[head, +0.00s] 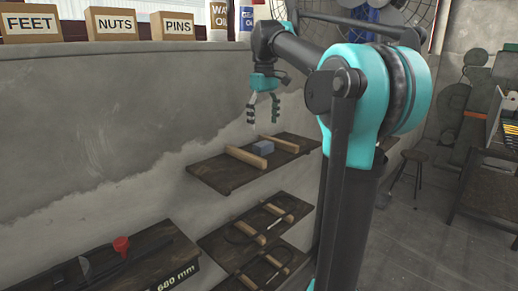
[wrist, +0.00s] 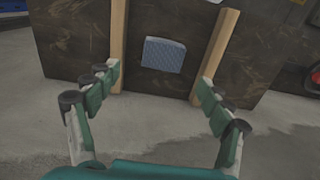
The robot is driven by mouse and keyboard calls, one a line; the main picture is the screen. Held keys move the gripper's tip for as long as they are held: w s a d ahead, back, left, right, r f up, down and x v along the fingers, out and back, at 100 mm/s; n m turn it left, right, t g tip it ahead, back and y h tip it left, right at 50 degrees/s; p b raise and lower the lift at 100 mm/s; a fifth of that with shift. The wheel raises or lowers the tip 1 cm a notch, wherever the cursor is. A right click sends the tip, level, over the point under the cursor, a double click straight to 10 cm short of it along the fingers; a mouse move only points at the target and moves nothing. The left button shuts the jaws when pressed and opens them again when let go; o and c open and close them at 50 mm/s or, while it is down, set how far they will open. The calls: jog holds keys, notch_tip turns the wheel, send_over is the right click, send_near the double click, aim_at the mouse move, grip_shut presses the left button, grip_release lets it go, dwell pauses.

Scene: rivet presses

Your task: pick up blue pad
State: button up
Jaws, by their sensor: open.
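The blue pad (head: 263,147) is a small block lying on the top dark wooden shelf (head: 225,178), between two light wooden strips. It also shows in the wrist view (wrist: 163,55), on the dark board between the strips. My gripper (head: 263,115) is open and empty above the shelf, apart from the pad. In the wrist view its fingers (wrist: 160,85) are spread wide, and the pad lies beyond them, roughly centred in the gap.
Light wooden strips (head: 246,157) and (head: 283,145) flank the pad. Lower shelves (head: 225,240) hold rods and more strips. Boxes marked FEET (head: 31,27), NUTS (head: 112,24) and PINS (head: 178,26) stand on the wall ledge. A red-knobbed tool (head: 121,244) lies on a bench at lower left.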

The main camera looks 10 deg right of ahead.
aim_at(263, 143)
jog(key=f, duration=0.8)
jog(key=shift+s+a+f, duration=0.1)
jog(key=shift+s, duration=0.15)
jog(key=shift+c, duration=0.3)
jog(key=c, duration=1.1)
notch_tip(263, 143, up, 10)
jog(key=shift+r, duration=0.1)
